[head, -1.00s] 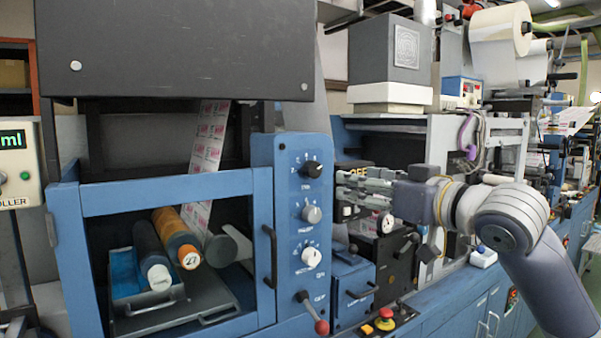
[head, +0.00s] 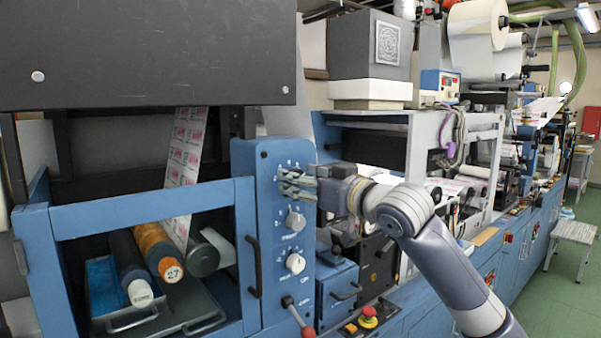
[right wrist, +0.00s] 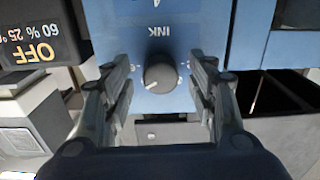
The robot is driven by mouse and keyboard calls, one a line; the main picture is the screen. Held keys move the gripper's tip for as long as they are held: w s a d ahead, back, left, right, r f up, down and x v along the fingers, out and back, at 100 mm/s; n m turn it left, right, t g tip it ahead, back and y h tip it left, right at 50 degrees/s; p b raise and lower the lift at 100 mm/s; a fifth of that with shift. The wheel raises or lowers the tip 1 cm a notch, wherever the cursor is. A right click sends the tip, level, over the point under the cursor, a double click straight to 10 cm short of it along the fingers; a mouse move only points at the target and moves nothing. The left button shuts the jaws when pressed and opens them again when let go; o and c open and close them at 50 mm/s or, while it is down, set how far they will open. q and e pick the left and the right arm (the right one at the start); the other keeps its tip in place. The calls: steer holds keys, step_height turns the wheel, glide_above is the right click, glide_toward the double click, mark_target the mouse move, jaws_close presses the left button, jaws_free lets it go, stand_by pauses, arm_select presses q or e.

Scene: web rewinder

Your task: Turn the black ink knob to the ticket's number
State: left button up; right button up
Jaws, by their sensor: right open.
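The black ink knob (right wrist: 161,77) is in the right wrist view, on a blue panel (right wrist: 130,30) with an upside-down INK label. A short white mark on the knob points to the lower left of that view. My right gripper (right wrist: 160,85) is open, with one finger on each side of the knob and visible gaps to it. In the head view my right gripper (head: 284,183) is at the upper part of the panel and hides the knob. The scale numbers around the knob are too small or covered to read. I cannot make out a ticket. My left gripper is not in view.
Below the ink knob are two grey knobs (head: 295,221) (head: 295,263) and a lever with a red ball (head: 306,331). A black door handle (head: 253,265) stands left of the panel. A red emergency button (head: 369,312) is at lower right.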

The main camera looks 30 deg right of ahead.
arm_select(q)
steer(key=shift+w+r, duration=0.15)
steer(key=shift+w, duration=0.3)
arm_select(e)
steer(key=shift+w, duration=0.4)
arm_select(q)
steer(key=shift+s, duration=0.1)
arm_select(e)
steer(key=shift+c, duration=1)
steer(key=shift+s, duration=0.1)
steer(key=c, duration=0.8)
arm_select(q)
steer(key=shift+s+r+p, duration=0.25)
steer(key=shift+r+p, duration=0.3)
steer(key=shift+p, duration=0.05)
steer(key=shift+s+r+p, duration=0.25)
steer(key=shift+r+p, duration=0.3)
steer(key=shift+p, duration=0.05)
arm_select(e)
steer(key=n, duration=0.4)
steer(key=shift+c, duration=0.2)
